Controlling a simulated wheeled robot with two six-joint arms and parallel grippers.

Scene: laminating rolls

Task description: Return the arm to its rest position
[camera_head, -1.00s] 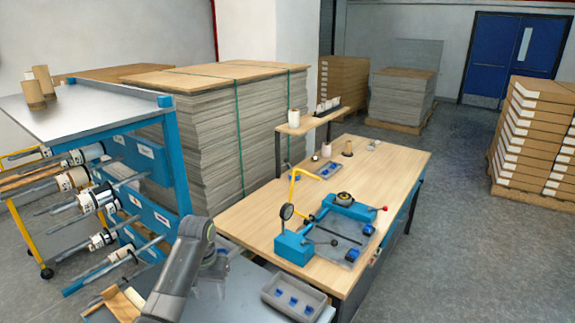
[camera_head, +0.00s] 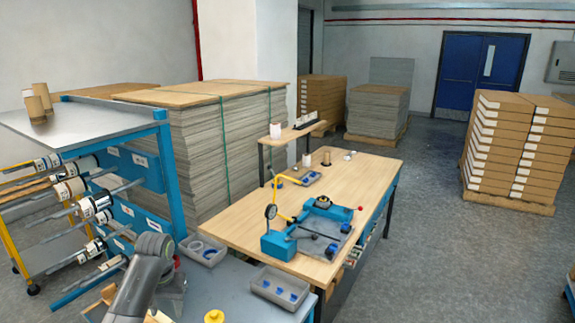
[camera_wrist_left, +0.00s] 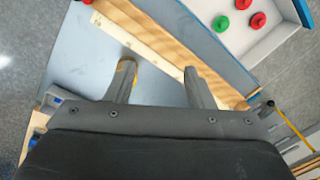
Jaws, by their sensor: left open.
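My left arm (camera_head: 147,279) comes in at the lower left of the head view, bent over the blue-grey bench top (camera_head: 232,298); its fingertips cannot be made out there. In the left wrist view my left gripper (camera_wrist_left: 160,80) is open, with its two fingers apart and nothing held between them. A wooden strip (camera_wrist_left: 158,32) with marks along it lies beyond the fingers. A yellow-edged thing shows at the left finger; what it is I cannot tell. My right gripper is not in view.
Grey trays (camera_head: 280,288) (camera_head: 202,250) and a yellow knob (camera_head: 214,316) are on the bench. The wooden table (camera_head: 235,226) carries a blue fixture (camera_head: 279,246). A blue roll rack (camera_head: 172,180) stands left. Open floor (camera_head: 430,240) lies right. The wrist view shows red and green knobs (camera_wrist_left: 240,4) in a tray.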

